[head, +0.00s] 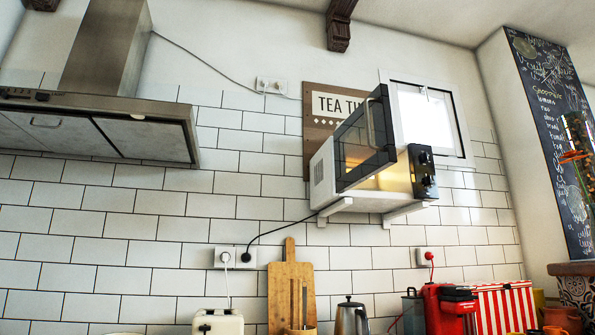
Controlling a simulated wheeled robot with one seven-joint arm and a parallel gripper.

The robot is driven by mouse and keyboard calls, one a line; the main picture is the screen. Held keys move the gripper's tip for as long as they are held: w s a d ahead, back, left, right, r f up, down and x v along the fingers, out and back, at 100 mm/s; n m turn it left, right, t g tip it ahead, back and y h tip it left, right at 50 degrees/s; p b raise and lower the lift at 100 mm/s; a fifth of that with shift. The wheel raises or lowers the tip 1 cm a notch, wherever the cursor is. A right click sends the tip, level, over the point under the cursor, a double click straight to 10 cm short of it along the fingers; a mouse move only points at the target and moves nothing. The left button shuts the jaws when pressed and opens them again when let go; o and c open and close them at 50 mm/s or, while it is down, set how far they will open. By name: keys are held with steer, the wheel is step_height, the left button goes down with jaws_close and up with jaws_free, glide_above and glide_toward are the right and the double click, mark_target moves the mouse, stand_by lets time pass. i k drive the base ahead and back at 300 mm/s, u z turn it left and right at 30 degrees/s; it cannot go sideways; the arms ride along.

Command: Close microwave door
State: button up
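The microwave (323,179) sits on a wall shelf in the head view, right of centre. Its dark-framed door (362,145) stands open, swung out toward me, with its hinge at the left. A handle (372,123) shows on the door. The lit cavity is partly visible between the door and the control panel (423,171), which has dark knobs at the right. My gripper is not in this view.
The shelf (375,205) holds the microwave on white brackets. A range hood (95,125) hangs at the left. Below stand a toaster (217,322), a cutting board (291,285), a kettle (351,317) and a red coffee machine (450,308). The air before the door looks clear.

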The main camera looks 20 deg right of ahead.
mark_target(364, 146)
steer(key=k, duration=0.5)
steer(key=z, duration=0.7)
steer(key=i, duration=0.5)
steer(key=u, duration=0.4)
steer(key=k, duration=0.5)
steer(key=u, duration=1)
steer(key=i, duration=0.65)
steer(key=z, duration=0.9)
steer(key=i, duration=0.65)
steer(key=z, duration=0.7)
